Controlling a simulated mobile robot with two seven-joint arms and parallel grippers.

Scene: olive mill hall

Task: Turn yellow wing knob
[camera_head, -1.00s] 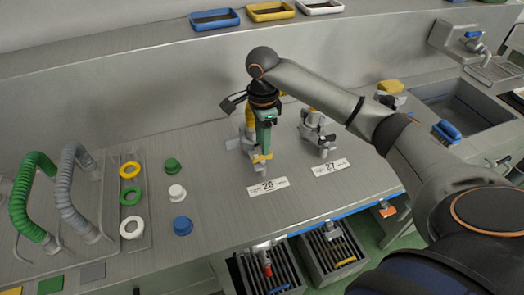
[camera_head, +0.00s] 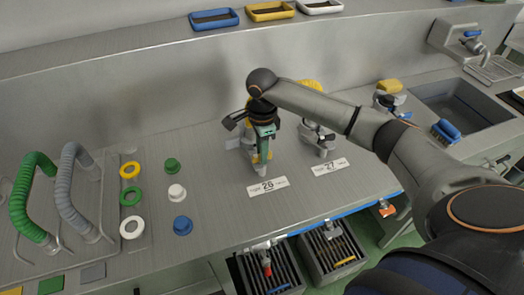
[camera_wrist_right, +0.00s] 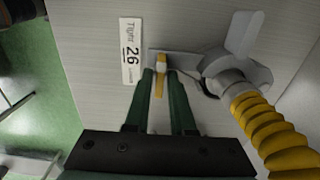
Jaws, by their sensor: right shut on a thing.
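The yellow wing knob (camera_wrist_right: 160,78) sits on a grey metal fitting (camera_wrist_right: 183,62) beside the label 26 plate (camera_wrist_right: 131,52). My right gripper (camera_wrist_right: 161,75) points down at it, with its two green fingers on either side of the yellow wing and shut on it. In the head view my right gripper (camera_head: 260,165) stands over station 26, just behind its label (camera_head: 267,187), and the knob is hidden behind the fingers. My left gripper is not in view.
A yellow ribbed hose (camera_wrist_right: 270,135) rises close beside my right gripper. A similar fitting (camera_head: 318,138) stands to the right behind label 27 (camera_head: 329,168). Coloured caps and rings lie left on the counter (camera_head: 225,215). A sink (camera_head: 465,105) is at the right.

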